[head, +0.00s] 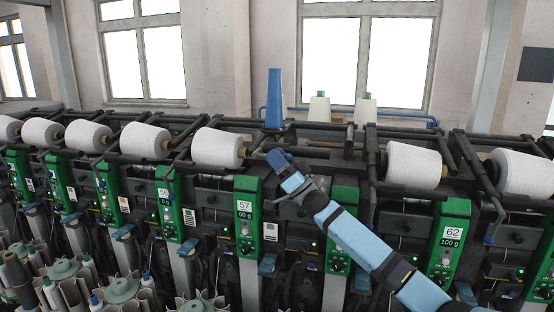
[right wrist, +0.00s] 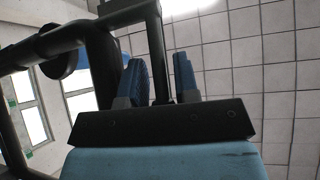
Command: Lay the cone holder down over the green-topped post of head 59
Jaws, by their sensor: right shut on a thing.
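My right gripper (head: 275,158) reaches in from the lower right to the dark bars between the yarn cones, in the head view. In the right wrist view its two blue fingers (right wrist: 159,80) stand on either side of a dark bar, which I take as the cone holder (right wrist: 156,45); the gripper is shut on it. The bar runs up to a dark crosspiece. A green-topped post (head: 343,195) stands between heads 57 and 62; my arm partly covers it and its number cannot be read. My left gripper is out of view.
White yarn cones sit at the neighbouring heads, one at left (head: 218,147) and one at right (head: 413,162). A blue upright (head: 274,98) and two pale cones (head: 319,108) stand behind. A thick black tube (right wrist: 103,75) is close left of my gripper in the wrist view.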

